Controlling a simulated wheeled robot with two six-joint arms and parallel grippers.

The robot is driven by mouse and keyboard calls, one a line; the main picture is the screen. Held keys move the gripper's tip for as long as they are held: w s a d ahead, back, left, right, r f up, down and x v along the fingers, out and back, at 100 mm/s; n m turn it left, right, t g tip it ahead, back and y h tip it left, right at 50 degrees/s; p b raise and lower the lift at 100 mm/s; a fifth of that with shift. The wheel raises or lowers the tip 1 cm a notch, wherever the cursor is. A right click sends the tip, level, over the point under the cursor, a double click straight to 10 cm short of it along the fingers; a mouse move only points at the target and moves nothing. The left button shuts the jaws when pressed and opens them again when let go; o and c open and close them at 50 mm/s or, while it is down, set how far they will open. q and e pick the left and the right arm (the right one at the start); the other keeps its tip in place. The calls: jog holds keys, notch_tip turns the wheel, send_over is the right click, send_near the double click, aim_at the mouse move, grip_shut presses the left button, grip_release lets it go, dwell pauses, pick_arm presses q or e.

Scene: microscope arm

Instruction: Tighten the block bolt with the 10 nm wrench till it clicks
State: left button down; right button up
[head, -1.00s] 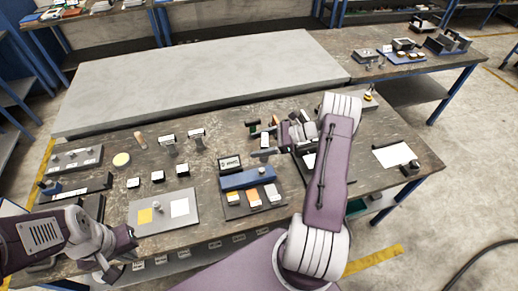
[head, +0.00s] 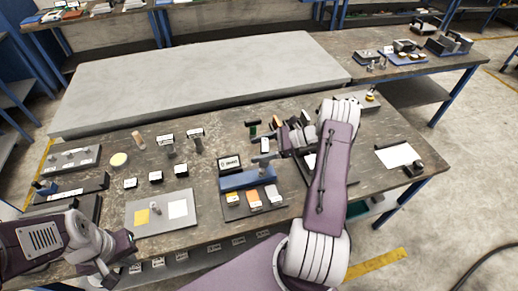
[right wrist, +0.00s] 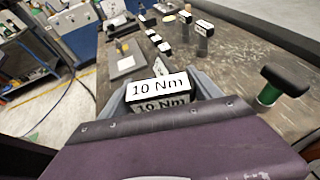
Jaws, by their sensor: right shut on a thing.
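My right gripper (right wrist: 160,95) is shut on the 10 Nm wrench (right wrist: 160,90), whose white label faces the right wrist camera. In the head view my right gripper (head: 288,137) is at the far side of the blue block (head: 238,181). The grey end of the wrench (head: 262,157) shows just above the block's right end. The bolt is not clearly visible, and I cannot tell whether the wrench touches it. My left gripper (head: 104,274) is low at the left, near the table's front edge, away from the block; its jaws are unclear.
A black and green handle (right wrist: 285,78) stands right of my right gripper. Two labelled tools (head: 168,145) (head: 196,139) stand left of the block. A grey tray with yellow and white squares (head: 158,222) lies front left. A white sheet (head: 398,156) lies at the right.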

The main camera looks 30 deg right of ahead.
jog(key=n+g+b, duration=0.1)
jog(key=g+b, duration=0.1)
jog(key=shift+n+y+b, duration=0.3)
jog(key=shift+n+y, duration=0.1)
dwell(0.3)
jog(key=shift+r, duration=0.1)
jog(key=shift+s+a+p, duration=0.8)
jog(key=shift+a+p, duration=0.2)
jog(key=shift+p, duration=0.1)
jog(key=shift+f+b, duration=1.3)
jog(key=shift+f, duration=0.4)
